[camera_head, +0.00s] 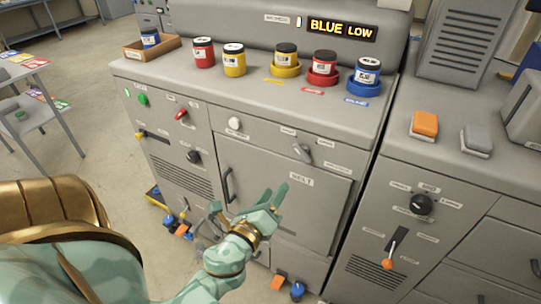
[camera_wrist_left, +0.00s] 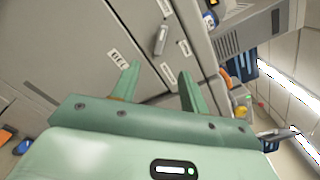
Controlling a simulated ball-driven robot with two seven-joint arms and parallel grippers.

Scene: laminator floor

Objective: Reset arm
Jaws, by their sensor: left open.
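My left arm comes in from the lower left of the head view, pale green with gold bands. Its gripper (camera_head: 278,200) is open and empty in front of the cabinet door marked BELT (camera_head: 300,178). In the left wrist view the two green fingers (camera_wrist_left: 158,82) stand apart with nothing between them, and grey cabinet panels lie beyond. I cannot tell how far the fingertips are from the door. My right gripper is not in view.
The grey machine's top (camera_head: 260,95) holds several red, yellow and blue jars and a small wooden tray (camera_head: 152,48). A lit sign (camera_head: 342,28) reads BLUE LOW. A right cabinet bears an orange block (camera_head: 425,124) and a lever (camera_head: 391,250). Open floor lies left.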

